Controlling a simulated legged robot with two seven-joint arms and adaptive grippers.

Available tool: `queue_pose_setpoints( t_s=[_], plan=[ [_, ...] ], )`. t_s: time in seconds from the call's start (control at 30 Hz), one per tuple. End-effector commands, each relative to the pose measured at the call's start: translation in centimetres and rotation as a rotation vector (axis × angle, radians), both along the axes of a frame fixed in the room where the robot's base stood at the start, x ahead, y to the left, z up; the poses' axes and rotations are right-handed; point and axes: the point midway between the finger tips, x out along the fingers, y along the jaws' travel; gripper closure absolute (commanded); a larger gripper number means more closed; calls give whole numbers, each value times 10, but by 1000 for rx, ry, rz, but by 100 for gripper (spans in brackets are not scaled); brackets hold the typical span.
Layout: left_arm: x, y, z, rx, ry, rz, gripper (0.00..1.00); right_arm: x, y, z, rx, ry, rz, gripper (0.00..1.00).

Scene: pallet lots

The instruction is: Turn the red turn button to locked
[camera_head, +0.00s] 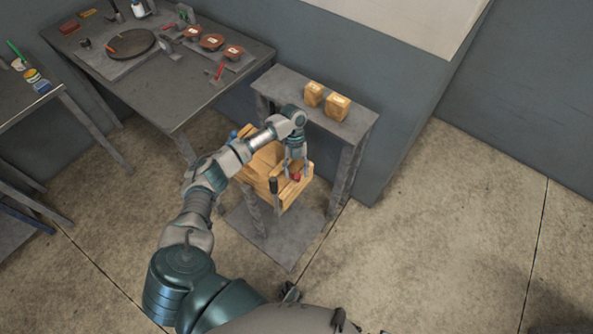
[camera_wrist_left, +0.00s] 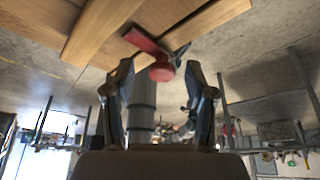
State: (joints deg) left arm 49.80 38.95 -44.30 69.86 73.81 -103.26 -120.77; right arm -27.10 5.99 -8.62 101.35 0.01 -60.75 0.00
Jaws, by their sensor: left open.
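The red turn button (camera_head: 296,176) sits on the wooden panel (camera_head: 293,191) under the small grey table, with my left gripper (camera_head: 294,170) right above it. In the left wrist view the red button (camera_wrist_left: 161,72) shows a round knob and a flat red bar (camera_wrist_left: 143,40) slanting to the upper left over the wood (camera_wrist_left: 175,15). My left gripper (camera_wrist_left: 162,85) is open, with a finger on each side of the knob. I cannot tell whether the fingers touch it.
Two small wooden blocks (camera_head: 325,100) stand on the grey table (camera_head: 285,86) above the panel. A dark workbench (camera_head: 190,98) with a round plate and several red-brown discs stands at the upper left. Open floor (camera_head: 440,240) lies to the right.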

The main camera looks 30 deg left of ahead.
Motion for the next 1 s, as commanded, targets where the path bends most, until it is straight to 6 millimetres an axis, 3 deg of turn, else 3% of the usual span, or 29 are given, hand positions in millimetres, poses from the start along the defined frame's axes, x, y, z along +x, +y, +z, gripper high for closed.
queue_pose_setpoints(
  t_s=[0.17, 0.6, 1.0],
  plan=[
    [7, 3, 16, 0, -3, 1, 44, -1, -1, 0, 0, -1, 0, 60],
    [35, 29, 95, -2, 0, 1, 44, -1, 0, 1, -1, -2, 0, 60],
    [38, 32, 108, -2, 2, 0, 44, -1, 0, 1, 0, -2, 0, 60]
  ],
)
